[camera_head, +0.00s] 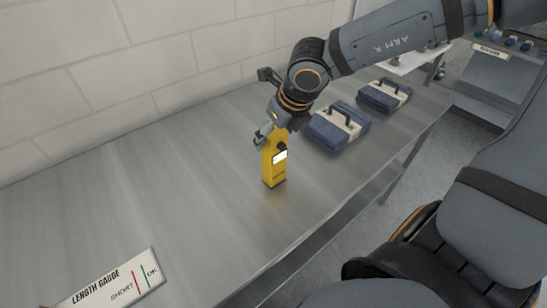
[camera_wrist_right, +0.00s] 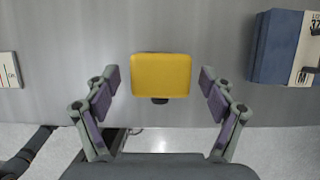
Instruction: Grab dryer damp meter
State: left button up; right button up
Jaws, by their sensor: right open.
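The damp meter (camera_head: 273,165) is a yellow upright box with a small white display and a dark knob, standing on the metal table. In the right wrist view its yellow top (camera_wrist_right: 161,74) sits between the spread fingers. My right gripper (camera_head: 266,133) is open at the meter's upper part, with a finger visible at its left side. In the wrist view the right gripper (camera_wrist_right: 160,88) shows a gap on both sides of the meter. My left gripper is not in view.
Two blue and cream cases, a nearer one (camera_head: 337,127) and a farther one (camera_head: 384,97), stand to the right of the meter. A length gauge board (camera_head: 108,283) lies at the front left. A brick wall (camera_head: 120,75) runs behind the table (camera_head: 130,205). The table's left middle is clear.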

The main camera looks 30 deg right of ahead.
aim_at(274, 158)
jog(key=shift+w+f, duration=0.25)
jog(key=shift+f, duration=0.4)
jog(key=p+x, duration=0.1)
jog(key=x, duration=0.3)
jog(key=shift+w+f, duration=0.2)
jog(key=shift+f, duration=0.05)
jog(key=shift+s+r, duration=0.1)
jog(key=shift+s, duration=0.05)
jog(key=shift+c, duration=0.5)
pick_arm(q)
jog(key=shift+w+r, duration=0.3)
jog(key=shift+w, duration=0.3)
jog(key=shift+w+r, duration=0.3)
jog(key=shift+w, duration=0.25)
pick_arm(e)
jog(key=c, duration=1.1)
